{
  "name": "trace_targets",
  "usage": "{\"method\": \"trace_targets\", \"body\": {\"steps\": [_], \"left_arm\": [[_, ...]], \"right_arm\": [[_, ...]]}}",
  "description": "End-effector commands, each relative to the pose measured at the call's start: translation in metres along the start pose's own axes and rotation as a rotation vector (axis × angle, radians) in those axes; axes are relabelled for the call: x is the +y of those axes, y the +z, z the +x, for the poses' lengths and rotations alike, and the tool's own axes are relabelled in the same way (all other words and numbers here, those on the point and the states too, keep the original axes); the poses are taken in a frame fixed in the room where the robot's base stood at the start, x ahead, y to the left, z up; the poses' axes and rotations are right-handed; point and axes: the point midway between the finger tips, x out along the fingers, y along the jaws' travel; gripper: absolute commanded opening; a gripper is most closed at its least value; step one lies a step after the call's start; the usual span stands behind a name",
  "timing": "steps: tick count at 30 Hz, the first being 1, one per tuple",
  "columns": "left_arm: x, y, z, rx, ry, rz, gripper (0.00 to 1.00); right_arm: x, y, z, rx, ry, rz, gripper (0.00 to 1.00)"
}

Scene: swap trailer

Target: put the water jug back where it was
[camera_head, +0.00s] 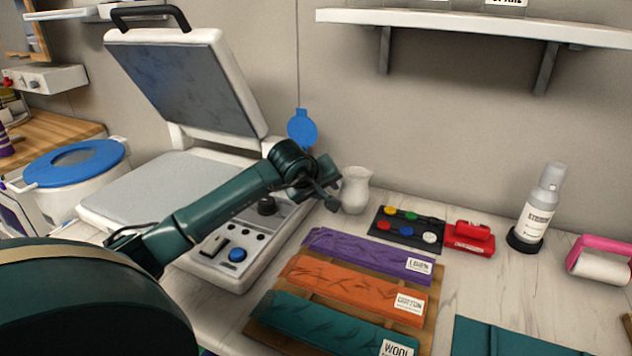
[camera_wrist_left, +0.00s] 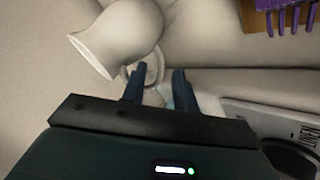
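The water jug (camera_head: 355,190) is a small white pitcher. It stands upright on the white counter near the wall, to the right of the heat press. My left gripper (camera_head: 328,188) is just left of the jug, low over the counter. In the left wrist view the jug (camera_wrist_left: 120,38) lies just beyond the left gripper (camera_wrist_left: 160,84), with its looped handle at the fingertips. The two fingers stand apart, with a visible gap between them. Whether they touch the handle is hard to tell. My right gripper is not in view.
The open heat press (camera_head: 190,185) stands to the left, under my left arm. A dark paint palette (camera_head: 408,229), a red device (camera_head: 468,238) and a spray bottle (camera_head: 540,205) are right of the jug. Fabric rolls on a wooden board (camera_head: 436,318) lie in front. A shelf (camera_head: 470,22) hangs above.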

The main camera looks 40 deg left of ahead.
Motion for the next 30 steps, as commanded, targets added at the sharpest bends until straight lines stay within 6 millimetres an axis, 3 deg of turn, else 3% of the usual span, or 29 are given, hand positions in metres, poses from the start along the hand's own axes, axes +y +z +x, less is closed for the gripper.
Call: {"method": "trace_targets", "body": {"steps": [9, 15, 21, 30], "left_arm": [[-0.001, -0.001, -0.066, 0.006, -0.001, 0.006, 0.29], [-0.001, -0.001, -0.100, 0.004, 0.000, 0.004, 0.29], [-0.001, 0.000, -0.113, 0.001, -0.001, 0.002, 0.29], [0.000, 0.000, -0.113, 0.001, -0.001, 0.001, 0.29]], "right_arm": [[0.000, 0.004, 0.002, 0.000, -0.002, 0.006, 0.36], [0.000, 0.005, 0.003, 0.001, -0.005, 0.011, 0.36], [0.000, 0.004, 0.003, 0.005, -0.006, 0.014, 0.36], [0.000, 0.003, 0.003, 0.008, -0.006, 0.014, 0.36]]}}
